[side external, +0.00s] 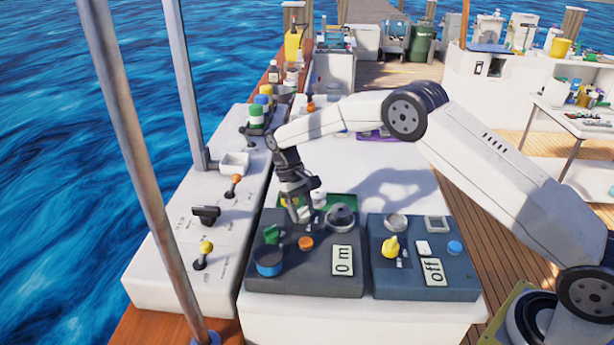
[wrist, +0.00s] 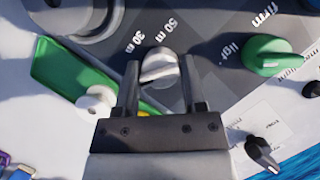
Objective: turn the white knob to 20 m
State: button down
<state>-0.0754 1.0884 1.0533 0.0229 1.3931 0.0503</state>
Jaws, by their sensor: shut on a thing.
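The white knob (wrist: 160,68) sits on a dark grey panel (wrist: 215,90) in the wrist view. My gripper (wrist: 158,80) has one finger on each side of it and is shut on it. The labels "50 m" and "30 m" show just beyond the knob; a "20 m" label is not visible. In the side view my gripper (side external: 301,212) reaches down to the back of the left dark panel and mostly hides the knob. A display plate (side external: 343,261) on that panel reads "0 m".
A green knob (wrist: 268,55) is right of my gripper in the wrist view. A green tray (wrist: 75,80) with a white round piece (wrist: 96,100) is close on the left. In the side view an orange button (side external: 306,243), blue knob (side external: 269,262) and black dial (side external: 341,217) share the panel.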

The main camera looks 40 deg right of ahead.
jog(key=shift+c, duration=1)
grip_release()
jog(key=shift+r, duration=0.1)
jog(key=v, duration=0.7)
jog(key=shift+r, duration=0.35)
jog(key=shift+r, duration=0.1)
jog(key=s+d+t, duration=0.2)
jog(key=s+t, duration=0.1)
jog(key=s, duration=1)
jog(key=s+d+t, duration=0.2)
jog(key=s+t, duration=0.2)
jog(key=s, duration=1)
jog(key=shift+s+d, duration=0.2)
jog(key=shift+s, duration=0.05)
